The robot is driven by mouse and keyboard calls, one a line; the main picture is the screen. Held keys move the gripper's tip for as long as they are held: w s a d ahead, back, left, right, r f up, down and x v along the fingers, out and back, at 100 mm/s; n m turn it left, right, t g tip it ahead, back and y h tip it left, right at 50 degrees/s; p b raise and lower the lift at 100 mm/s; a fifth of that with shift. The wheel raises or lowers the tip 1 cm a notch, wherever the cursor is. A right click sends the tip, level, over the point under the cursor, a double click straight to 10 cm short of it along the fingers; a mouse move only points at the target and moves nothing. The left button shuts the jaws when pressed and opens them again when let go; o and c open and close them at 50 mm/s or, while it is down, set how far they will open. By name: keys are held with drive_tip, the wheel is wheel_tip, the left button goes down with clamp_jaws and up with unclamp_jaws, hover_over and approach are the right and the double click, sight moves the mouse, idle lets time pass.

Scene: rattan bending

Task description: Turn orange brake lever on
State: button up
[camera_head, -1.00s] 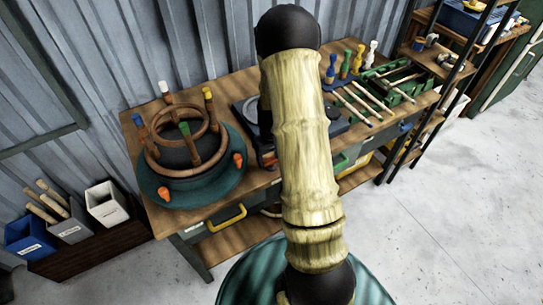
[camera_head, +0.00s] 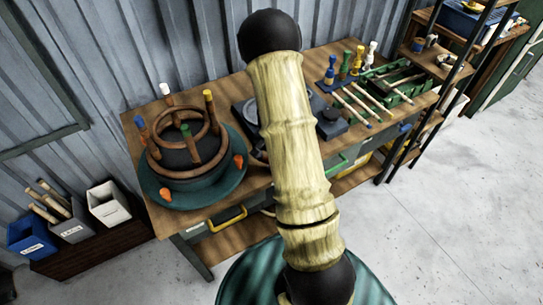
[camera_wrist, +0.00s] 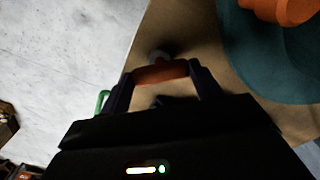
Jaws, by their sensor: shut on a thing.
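In the wrist view, an orange-brown bar, the brake lever (camera_wrist: 163,73), spans the gap between the two dark fingers of my gripper (camera_wrist: 159,69). The fingers are closed on its ends, and a pale round part shows just behind it over the wooden bench. In the head view my arm hides the gripper and the lever. The round teal base (camera_head: 214,195) with wooden rings and coloured pegs stands left of my arm. Its orange knobs (camera_head: 238,160) are at the rim; an orange piece also shows at the wrist view's top right (camera_wrist: 283,10).
The wooden bench (camera_head: 190,222) has a yellow drawer handle (camera_head: 227,219) in front. A green tray (camera_head: 407,88) and several light sticks lie to the right. Bins (camera_head: 108,203) stand at lower left. The concrete floor (camera_head: 450,200) at right is clear.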

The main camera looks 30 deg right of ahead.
drive_tip(key=m+p, duration=0.1)
drive_tip(key=m, duration=0.3)
drive_tip(key=shift+r+m, duration=0.1)
drive_tip(key=shift+m, duration=0.2)
drive_tip(key=shift+m+p, duration=0.65)
drive_tip(key=shift+m, duration=1.05)
drive_tip(key=o, duration=1)
wheel_tip(320, 180, up, 17)
drive_tip(key=shift+r, duration=0.1)
